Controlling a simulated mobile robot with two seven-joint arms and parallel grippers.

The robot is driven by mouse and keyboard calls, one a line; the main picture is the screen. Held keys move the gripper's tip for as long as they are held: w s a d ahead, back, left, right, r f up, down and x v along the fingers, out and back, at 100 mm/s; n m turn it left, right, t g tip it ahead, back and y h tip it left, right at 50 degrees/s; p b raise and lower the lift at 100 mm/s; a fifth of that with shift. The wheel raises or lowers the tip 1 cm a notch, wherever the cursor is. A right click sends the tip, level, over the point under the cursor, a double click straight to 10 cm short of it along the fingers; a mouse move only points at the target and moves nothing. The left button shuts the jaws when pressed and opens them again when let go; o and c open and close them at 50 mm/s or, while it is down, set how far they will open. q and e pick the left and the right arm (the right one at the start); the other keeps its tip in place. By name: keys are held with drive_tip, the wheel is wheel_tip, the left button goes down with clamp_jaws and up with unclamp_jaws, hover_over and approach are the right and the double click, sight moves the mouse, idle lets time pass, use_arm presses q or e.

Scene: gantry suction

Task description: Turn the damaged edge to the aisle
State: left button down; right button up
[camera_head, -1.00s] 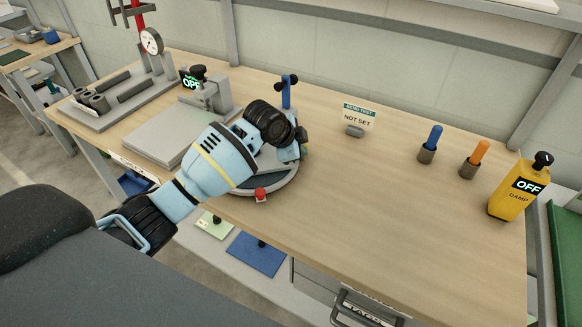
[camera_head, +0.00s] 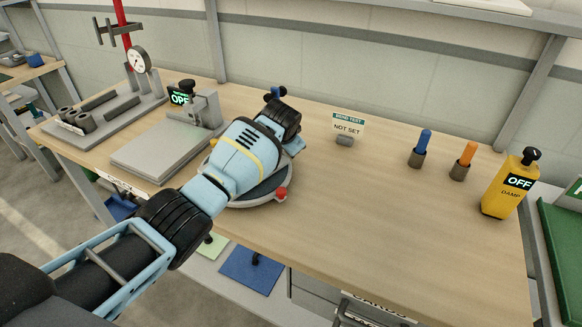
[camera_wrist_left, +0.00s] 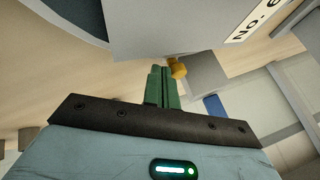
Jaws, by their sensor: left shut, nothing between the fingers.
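A round grey turntable (camera_head: 268,190) sits near the front edge of the bench, with a red knob (camera_head: 281,194) at its front right rim. My left arm covers much of it, and no damaged edge can be made out. My left gripper (camera_wrist_left: 163,72) shows in the left wrist view with its green fingers together and nothing between them. In the head view its fingertips are hidden behind my wrist, above the turntable. A blue-topped post (camera_head: 275,93) stands just behind my wrist. My right gripper is not in view.
A flat grey plate (camera_head: 150,155) with a clamp stands left of the turntable, and a dial gauge stand (camera_head: 138,60) beyond it. A "NOT SET" sign (camera_head: 348,124), blue (camera_head: 422,143) and orange (camera_head: 465,154) pegs and a yellow "OFF" box (camera_head: 508,190) stand right. The front right bench is clear.

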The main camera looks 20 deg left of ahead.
use_arm(q)
drive_tip(key=shift+w+a+f+n+y+b, duration=0.1)
drive_tip(key=shift+w+a+n+y+b, duration=0.25)
drive_tip(key=shift+w+a+n+y, duration=0.4)
drive_tip(key=shift+w+a+n, duration=0.1)
drive_tip(key=shift+a+n, duration=0.15)
drive_tip(key=shift+a, duration=0.35)
drive_tip(key=shift+w+a, duration=0.1)
drive_tip(key=shift+a, duration=0.1)
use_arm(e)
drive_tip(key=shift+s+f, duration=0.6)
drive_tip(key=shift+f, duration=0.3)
use_arm(q)
drive_tip(key=shift+w+a+b, duration=0.1)
drive_tip(key=shift+b, duration=0.2)
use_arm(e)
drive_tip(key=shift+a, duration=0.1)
